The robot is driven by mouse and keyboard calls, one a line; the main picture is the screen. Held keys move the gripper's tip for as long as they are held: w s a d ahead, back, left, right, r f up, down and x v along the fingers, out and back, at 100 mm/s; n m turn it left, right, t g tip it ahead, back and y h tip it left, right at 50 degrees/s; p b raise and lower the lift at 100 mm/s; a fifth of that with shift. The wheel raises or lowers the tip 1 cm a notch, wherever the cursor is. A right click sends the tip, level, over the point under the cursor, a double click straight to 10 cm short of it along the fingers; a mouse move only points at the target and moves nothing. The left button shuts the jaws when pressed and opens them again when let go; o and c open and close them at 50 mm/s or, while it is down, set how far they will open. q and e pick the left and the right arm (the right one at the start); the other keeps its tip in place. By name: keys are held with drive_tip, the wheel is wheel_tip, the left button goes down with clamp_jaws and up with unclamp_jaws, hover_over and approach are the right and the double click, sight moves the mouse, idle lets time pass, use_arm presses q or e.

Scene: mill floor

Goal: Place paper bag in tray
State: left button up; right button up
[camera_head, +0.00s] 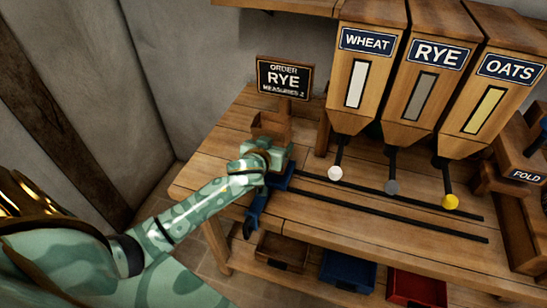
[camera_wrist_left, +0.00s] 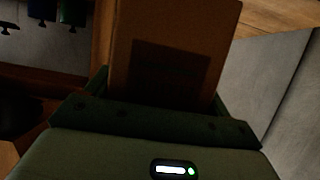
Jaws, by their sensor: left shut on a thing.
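The brown paper bag (camera_head: 270,126) stands upright at the left end of the wooden bench in the head view. My left gripper (camera_head: 268,150) is at the bag's near side and shut on it. In the left wrist view the bag (camera_wrist_left: 172,50) fills the space between the fingers of the left gripper (camera_wrist_left: 160,98), with a darker square patch on its face. The bag's lower part is hidden by the gripper. Low under the bench are a brown tray (camera_head: 283,251), a blue tray (camera_head: 347,271) and a red tray (camera_head: 415,288). My right gripper is out of view.
The ORDER RYE sign (camera_head: 284,77) stands behind the bag. WHEAT (camera_head: 367,60), RYE (camera_head: 437,75) and OATS (camera_head: 502,90) hoppers, with knobbed levers, stand to the right. Two dark rails (camera_head: 390,215) run along the bench. A FOLD station (camera_head: 522,175) is at far right.

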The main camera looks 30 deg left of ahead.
use_arm(q)
drive_tip(key=shift+w+a+f, duration=0.25)
drive_tip(key=shift+w+f, duration=0.1)
drive_tip(key=shift+f, duration=0.1)
drive_tip(key=shift+w+a+f, duration=0.2)
drive_tip(key=shift+w+f, duration=0.1)
drive_tip(key=shift+f, duration=0.15)
drive_tip(key=f+b, duration=0.1)
drive_tip(key=f, duration=0.2)
drive_tip(key=shift+w+a+f+b, duration=0.15)
drive_tip(key=shift+w+f+b, duration=0.05)
drive_tip(key=shift+b, duration=0.2)
drive_tip(key=shift+f, duration=0.2)
drive_tip(key=shift+r, duration=0.1)
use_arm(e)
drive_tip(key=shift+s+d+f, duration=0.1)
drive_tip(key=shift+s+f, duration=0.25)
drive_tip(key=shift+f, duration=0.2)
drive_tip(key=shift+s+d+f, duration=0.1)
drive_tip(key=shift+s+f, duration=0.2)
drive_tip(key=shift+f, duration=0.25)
use_arm(q)
drive_tip(key=shift+f, duration=0.2)
drive_tip(key=o, duration=0.9)
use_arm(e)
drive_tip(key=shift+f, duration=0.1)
use_arm(q)
drive_tip(key=shift+r, duration=0.1)
